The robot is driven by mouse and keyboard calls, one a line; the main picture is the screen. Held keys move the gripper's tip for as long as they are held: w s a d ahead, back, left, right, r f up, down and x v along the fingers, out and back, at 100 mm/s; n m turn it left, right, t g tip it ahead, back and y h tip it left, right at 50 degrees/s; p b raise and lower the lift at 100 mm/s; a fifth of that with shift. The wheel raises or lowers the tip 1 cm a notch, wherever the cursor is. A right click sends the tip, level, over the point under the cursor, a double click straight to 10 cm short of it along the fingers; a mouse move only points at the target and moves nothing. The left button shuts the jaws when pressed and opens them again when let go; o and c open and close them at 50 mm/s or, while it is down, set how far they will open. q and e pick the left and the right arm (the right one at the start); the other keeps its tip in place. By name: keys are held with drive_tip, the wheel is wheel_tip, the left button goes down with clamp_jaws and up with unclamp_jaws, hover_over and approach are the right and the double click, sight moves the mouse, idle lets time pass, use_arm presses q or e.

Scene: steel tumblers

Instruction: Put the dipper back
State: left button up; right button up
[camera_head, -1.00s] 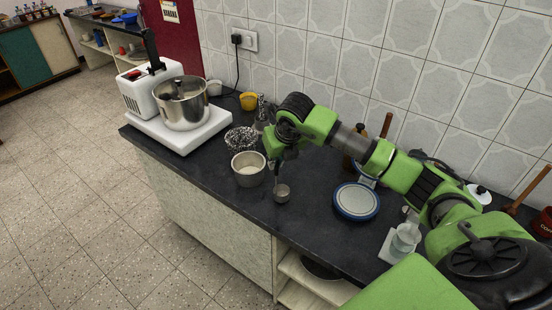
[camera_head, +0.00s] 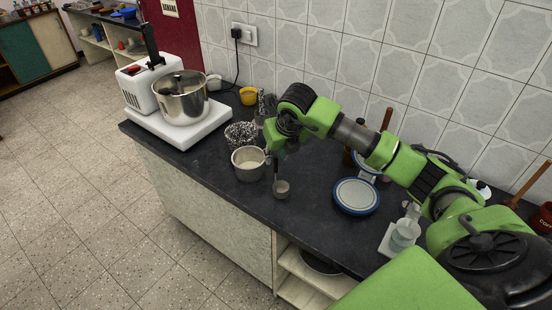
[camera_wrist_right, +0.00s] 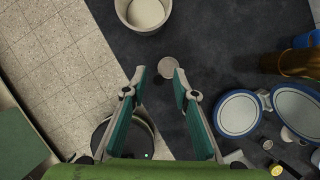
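A small grey cup (camera_head: 281,188), which looks like the dipper, is on the dark counter in front of a larger pale-filled pot (camera_head: 248,164). In the right wrist view the cup (camera_wrist_right: 168,67) shows as a small pale disc close to the fingertips, and the pot (camera_wrist_right: 143,12) is beyond it. My right gripper (camera_head: 277,160) points down just above the cup. In the right wrist view its two fingers (camera_wrist_right: 159,75) stand apart with nothing seen clamped between them. I cannot tell whether a fingertip touches the cup. My left gripper is out of view.
A blue-rimmed scale plate (camera_head: 356,197) and a glass beaker (camera_head: 405,234) are to the right. A black-and-white bowl (camera_head: 240,135), a yellow cup (camera_head: 248,96) and a mixer (camera_head: 182,98) are to the left. The counter's front edge is close to the cup.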

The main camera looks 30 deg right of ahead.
drive_tip(key=b+v, duration=0.2)
drive_tip(key=v, duration=0.8)
